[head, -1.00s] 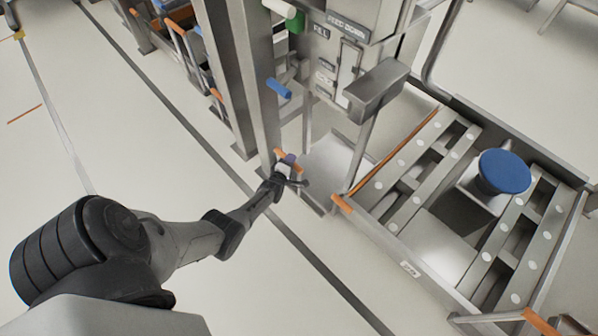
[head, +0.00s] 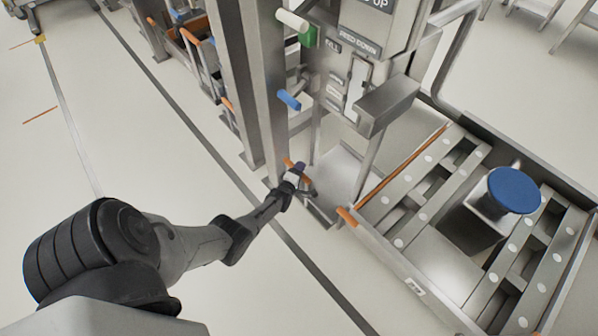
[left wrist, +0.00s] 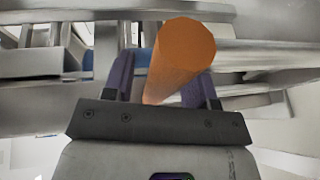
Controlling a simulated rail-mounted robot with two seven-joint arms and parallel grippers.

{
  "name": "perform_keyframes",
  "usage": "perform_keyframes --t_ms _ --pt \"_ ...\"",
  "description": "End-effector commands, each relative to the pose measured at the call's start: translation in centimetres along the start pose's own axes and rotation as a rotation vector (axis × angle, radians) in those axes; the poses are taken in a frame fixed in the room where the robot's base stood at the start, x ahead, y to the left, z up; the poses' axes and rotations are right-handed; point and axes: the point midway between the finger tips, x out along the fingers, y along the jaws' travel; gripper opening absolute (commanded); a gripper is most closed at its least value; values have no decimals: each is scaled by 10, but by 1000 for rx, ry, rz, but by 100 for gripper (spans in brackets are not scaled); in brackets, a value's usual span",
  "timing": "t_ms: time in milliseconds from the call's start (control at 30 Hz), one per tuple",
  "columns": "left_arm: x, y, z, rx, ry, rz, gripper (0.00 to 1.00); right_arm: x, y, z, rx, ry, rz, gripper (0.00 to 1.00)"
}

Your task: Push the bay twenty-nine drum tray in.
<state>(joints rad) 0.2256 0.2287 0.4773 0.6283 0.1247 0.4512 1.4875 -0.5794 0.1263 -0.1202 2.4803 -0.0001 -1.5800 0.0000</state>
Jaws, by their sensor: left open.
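A low steel tray (head: 333,168) stands below the control box, with an orange handle at its left corner. My left gripper (head: 302,184) is at that handle. In the left wrist view the orange handle (left wrist: 180,58) lies between the open purple fingers (left wrist: 160,80), end towards the camera; I cannot tell whether they touch it. To the right is a wider steel frame (head: 400,268) with white-dotted rails and an orange grip (head: 347,216). Its small label is too small to read, so I cannot tell which part is bay twenty-nine. My right gripper is not in view.
A steel post (head: 262,95) stands just behind my left gripper. The control box (head: 372,50) carries a blue lever (head: 289,100) and a green-and-white one. A blue-topped pillar (head: 514,190) stands within the right frame. The floor to the left is clear.

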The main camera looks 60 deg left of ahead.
Motion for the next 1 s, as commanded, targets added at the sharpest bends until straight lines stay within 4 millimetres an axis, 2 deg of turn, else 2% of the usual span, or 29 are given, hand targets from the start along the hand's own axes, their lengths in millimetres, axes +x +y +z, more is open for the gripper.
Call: perform_keyframes --t_ms 133,233,500,700,1000 --pt "-5 1 0 1 0 -1 52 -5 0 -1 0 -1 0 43" --pt "-16 3 0 1 -1 -2 52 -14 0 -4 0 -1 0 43" --pt "-68 5 0 0 0 -3 52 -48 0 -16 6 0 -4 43" --pt "-104 4 0 1 -1 -2 52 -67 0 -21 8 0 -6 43" --pt "-133 1 0 1 0 -1 52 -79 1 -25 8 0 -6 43"
